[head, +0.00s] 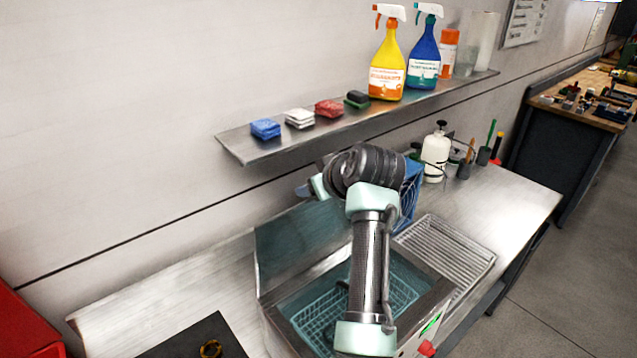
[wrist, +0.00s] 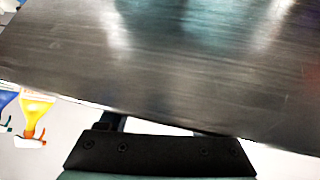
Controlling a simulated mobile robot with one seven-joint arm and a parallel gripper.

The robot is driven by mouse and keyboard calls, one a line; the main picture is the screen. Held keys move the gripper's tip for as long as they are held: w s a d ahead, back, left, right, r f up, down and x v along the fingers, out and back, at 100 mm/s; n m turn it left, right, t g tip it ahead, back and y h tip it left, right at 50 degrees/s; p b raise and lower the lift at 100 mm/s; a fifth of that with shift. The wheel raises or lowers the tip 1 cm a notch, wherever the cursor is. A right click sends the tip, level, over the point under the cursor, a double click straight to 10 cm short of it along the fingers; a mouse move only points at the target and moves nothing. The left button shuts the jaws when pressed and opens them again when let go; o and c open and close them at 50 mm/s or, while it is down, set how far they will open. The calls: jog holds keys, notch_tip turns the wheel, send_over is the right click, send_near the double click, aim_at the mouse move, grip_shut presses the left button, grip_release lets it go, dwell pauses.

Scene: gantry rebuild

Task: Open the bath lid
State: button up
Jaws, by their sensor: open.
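The bath (head: 275,320) is a metal-rimmed tank set in the bench in the head view, with a teal wire basket (head: 318,318) inside. Its lid (head: 285,245) stands raised along the rear edge, so the tank opening is uncovered. My arm crosses in front of the bath and hides part of the lid and basket. In the wrist view my gripper (wrist: 160,130) is open, with its black body along the bottom edge and nothing seen between the fingers. A broad grey metal sheet fills the upper part; I cannot tell whether it is the lid or the shelf.
A wall shelf (head: 330,130) above holds sponges and spray bottles, including a yellow one (head: 387,68). A draining rack (head: 450,250) lies right of the bath. A blue crate (head: 410,190) and a white pump bottle (head: 436,153) stand behind. A dark mat (head: 200,340) lies left.

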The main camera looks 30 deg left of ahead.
jog(key=shift+s+a+f, duration=0.1)
jog(key=shift+s+f, duration=0.1)
jog(key=shift+f, duration=0.1)
jog(key=s+d+r+p, duration=0.1)
jog(key=s+r+p, duration=0.1)
jog(key=r+p, duration=0.3)
jog(key=s+r+p, duration=0.1)
jog(key=r+p, duration=0.5)
jog(key=r, duration=0.3)
jog(key=shift+s+d+r, duration=0.35)
jog(key=shift+d, duration=0.05)
dwell(0.5)
dwell(0.5)
jog(key=b+v, duration=0.5)
jog(key=v, duration=0.8)
jog(key=shift+b, duration=0.3)
